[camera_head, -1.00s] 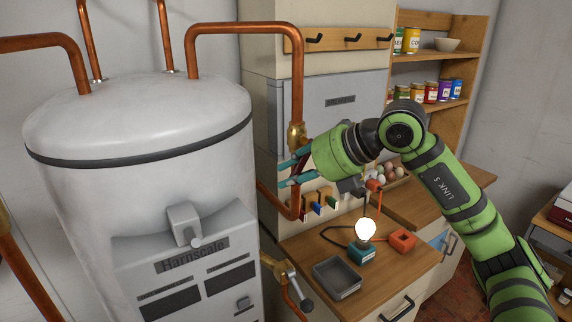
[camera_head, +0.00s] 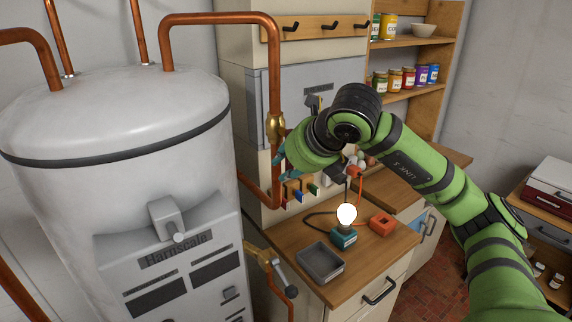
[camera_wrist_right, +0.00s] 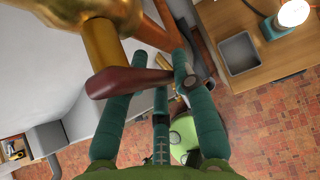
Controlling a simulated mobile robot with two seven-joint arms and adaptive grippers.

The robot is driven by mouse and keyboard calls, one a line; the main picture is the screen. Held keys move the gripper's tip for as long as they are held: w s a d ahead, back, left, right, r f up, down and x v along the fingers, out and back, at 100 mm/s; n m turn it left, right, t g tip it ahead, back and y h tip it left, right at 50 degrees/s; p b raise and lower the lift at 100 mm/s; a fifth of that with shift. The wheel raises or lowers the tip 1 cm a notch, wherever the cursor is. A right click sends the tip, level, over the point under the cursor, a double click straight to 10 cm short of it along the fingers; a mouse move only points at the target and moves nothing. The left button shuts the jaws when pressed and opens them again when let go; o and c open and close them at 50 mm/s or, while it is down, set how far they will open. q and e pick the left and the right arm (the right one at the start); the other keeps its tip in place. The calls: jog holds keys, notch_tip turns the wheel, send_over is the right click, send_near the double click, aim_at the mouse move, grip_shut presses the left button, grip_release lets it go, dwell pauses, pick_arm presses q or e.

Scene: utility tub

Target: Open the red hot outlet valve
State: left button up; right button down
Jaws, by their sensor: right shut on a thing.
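The outlet valve's brass body (camera_head: 275,127) sits on the copper pipe beside the white tank in the head view. Its red lever (camera_wrist_right: 125,83) shows in the right wrist view, lying roughly crosswise below the brass body (camera_wrist_right: 100,45). My right gripper (camera_head: 279,160) is just below the valve body, and its teal fingers are on either side of the lever in the right wrist view (camera_wrist_right: 160,66). It is shut on the lever. In the head view the lever is hidden by the gripper. My left gripper is not in view.
The white Harnscale tank (camera_head: 110,125) stands close on the left. Behind the arm is a cabinet with a hook rail (camera_head: 315,27).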

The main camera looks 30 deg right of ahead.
dwell(0.4)
jog(key=c, duration=1)
grip_release()
jog(key=shift+d, duration=0.1)
jog(key=v, duration=1.2)
